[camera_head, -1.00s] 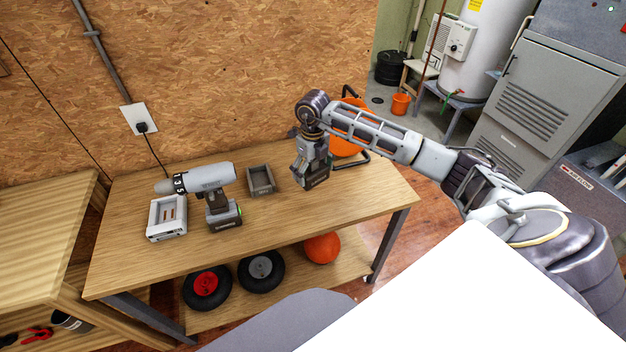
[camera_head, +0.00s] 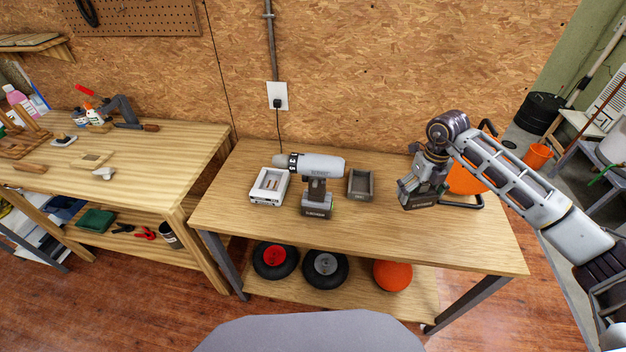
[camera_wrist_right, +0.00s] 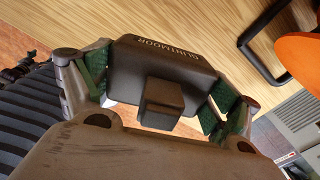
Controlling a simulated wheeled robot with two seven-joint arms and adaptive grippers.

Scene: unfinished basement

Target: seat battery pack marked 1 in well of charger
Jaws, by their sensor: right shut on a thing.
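My right gripper (camera_head: 424,182) is shut on a dark battery pack (camera_head: 418,199) at the right part of the table. In the right wrist view the pack (camera_wrist_right: 165,60) sits between the green-padded fingers (camera_wrist_right: 160,92), with lettering on its edge and its raised block towards the camera. No number is readable on it. I cannot tell whether it touches the tabletop. The white charger (camera_head: 268,199) lies at the table's left, its well facing up with reddish strips inside and no pack in it. My left gripper is not in view.
A grey drill (camera_head: 318,165) stands on its own battery (camera_head: 317,210) between charger and a small grey open tray (camera_head: 361,192). An orange round object with a black frame (camera_head: 468,178) is behind the gripper. The table front (camera_head: 370,235) is clear.

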